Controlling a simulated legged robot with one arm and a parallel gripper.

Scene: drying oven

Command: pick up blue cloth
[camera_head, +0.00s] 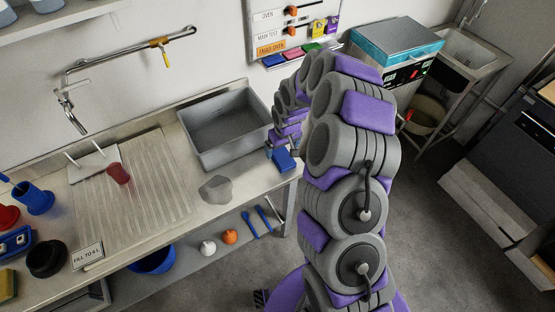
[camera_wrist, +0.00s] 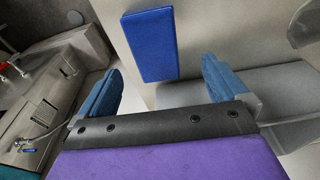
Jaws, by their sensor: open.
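The blue cloth (camera_wrist: 148,45) is a flat blue rectangle on the pale counter in the wrist view. In the head view it shows at the right front end of the counter (camera_head: 284,160), beside the grey basin. My gripper (camera_wrist: 163,80) is open, with its two blue-padded fingers apart and nothing between them. In the wrist view the cloth appears just beyond the fingertips, between them sideways. In the head view my gripper (camera_head: 277,141) is near the cloth, partly hidden by my arm. I cannot tell the height gap.
The grey basin (camera_head: 227,130) stands left of my gripper. Blue, pink and green pieces sit on the wall rack under an orange label (camera_head: 271,50). A turquoise-lidded unit (camera_head: 397,40) and open floor are to the right.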

